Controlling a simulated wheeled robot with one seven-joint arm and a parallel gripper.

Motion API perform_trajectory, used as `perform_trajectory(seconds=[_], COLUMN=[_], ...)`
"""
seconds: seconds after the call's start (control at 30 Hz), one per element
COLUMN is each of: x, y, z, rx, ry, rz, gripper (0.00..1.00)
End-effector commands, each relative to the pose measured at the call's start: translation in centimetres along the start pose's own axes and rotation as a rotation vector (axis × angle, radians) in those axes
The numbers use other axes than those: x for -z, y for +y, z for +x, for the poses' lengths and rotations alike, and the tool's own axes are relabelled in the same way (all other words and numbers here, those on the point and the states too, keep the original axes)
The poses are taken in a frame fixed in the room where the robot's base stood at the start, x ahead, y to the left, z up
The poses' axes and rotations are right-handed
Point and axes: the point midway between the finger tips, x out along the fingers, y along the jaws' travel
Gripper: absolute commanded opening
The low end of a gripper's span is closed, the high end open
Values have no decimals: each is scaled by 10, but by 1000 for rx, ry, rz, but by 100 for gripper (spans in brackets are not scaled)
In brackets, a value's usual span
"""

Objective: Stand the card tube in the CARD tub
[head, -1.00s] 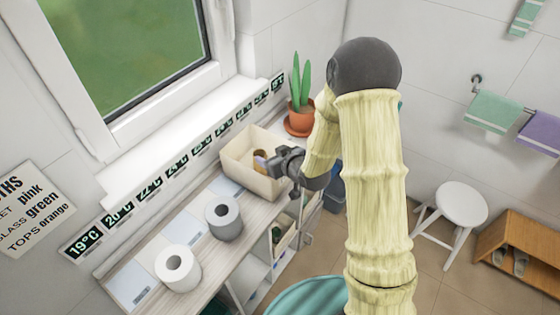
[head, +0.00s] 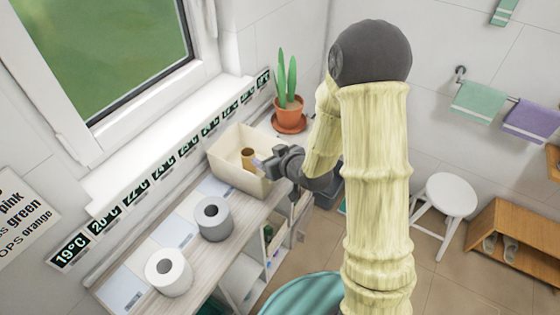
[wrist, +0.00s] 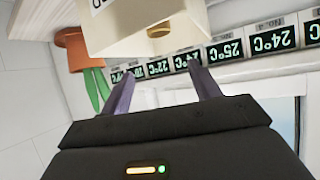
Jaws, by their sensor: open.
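The wrist view shows the tub (wrist: 125,35) from outside, with a tan end of the tube (wrist: 160,31) inside. A dark letter shows on the tub's label, but the full word is cut off. My gripper (head: 259,163) is at the tub's right side, close to the tube. In the wrist view its purple fingers (wrist: 163,76) are spread with nothing between them.
Temperature cards (head: 163,169) line the window ledge. A white stool (head: 444,203) stands on the floor at right.

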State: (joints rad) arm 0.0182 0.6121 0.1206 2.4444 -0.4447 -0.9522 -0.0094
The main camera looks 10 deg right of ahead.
Motion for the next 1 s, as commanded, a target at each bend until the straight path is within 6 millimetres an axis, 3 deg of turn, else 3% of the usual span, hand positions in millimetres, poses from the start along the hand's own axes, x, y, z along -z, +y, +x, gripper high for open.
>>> perform_trajectory(seconds=[0.23,0.5,0.8,1.0], x=[-6,-27,-50,-55], y=[23,41,18,8], z=[-31,-111,-203,-220], rx=[-111,-277,-344,-340], ry=[-167,-474,-752,-808], rz=[18,152,378,427], gripper=[62,62,62,62])
